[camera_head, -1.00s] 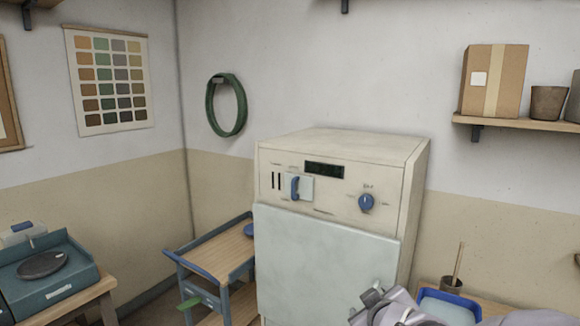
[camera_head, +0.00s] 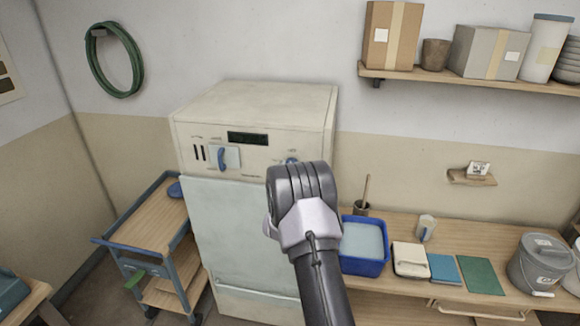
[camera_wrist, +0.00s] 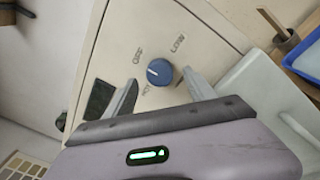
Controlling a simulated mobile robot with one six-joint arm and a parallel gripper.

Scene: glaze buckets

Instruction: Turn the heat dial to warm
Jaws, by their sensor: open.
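The round blue heat dial (camera_wrist: 160,72) is on the cream front panel of the kiln-like cabinet (camera_head: 255,100). In the wrist view a short white mark shows on its left part. In the head view only a bit of the dial (camera_head: 291,160) shows past my arm. My gripper (camera_wrist: 160,79) is open, with one finger on each side of the dial; I cannot tell whether they touch it. In the head view my wrist hides the fingers.
A blue lever (camera_head: 222,158) and a dark display (camera_head: 248,139) sit left on the panel. A cart (camera_head: 150,225) stands left of the cabinet. A workbench (camera_head: 400,300) on the right holds a blue tub (camera_head: 364,268) and a grey bucket (camera_head: 540,265).

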